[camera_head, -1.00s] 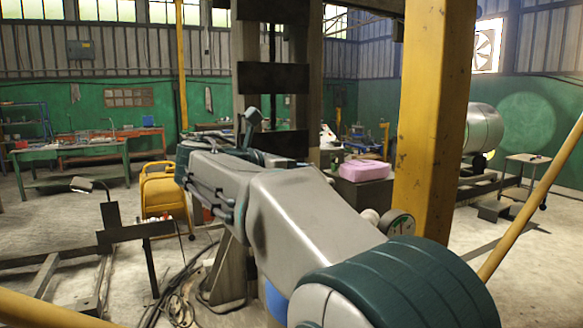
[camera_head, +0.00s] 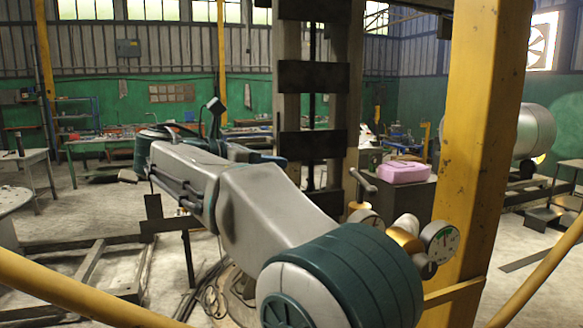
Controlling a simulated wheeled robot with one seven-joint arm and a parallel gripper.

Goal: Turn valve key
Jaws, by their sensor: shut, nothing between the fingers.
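A grey T-shaped handle (camera_head: 363,181), which looks like the valve key, stands on a brass-coloured fitting (camera_head: 360,211) right of the middle. A dial gauge (camera_head: 440,241) with a white face and another gauge (camera_head: 368,218) sit beside it, with a rounded brass and cream part (camera_head: 405,232) between them. My arm stretches from the lower middle to the left and folds back behind itself, left of the handle and apart from it in the picture. I cannot make out my gripper's fingers. The lower part of the valve assembly is hidden behind my arm.
A yellow post (camera_head: 478,130) rises just right of the gauges. Slanting yellow rails (camera_head: 70,290) cross the lower corners. A dark column (camera_head: 310,110) and a grey cabinet with a pink case (camera_head: 404,172) stand behind. Cables lie on the floor. Workbenches line the left.

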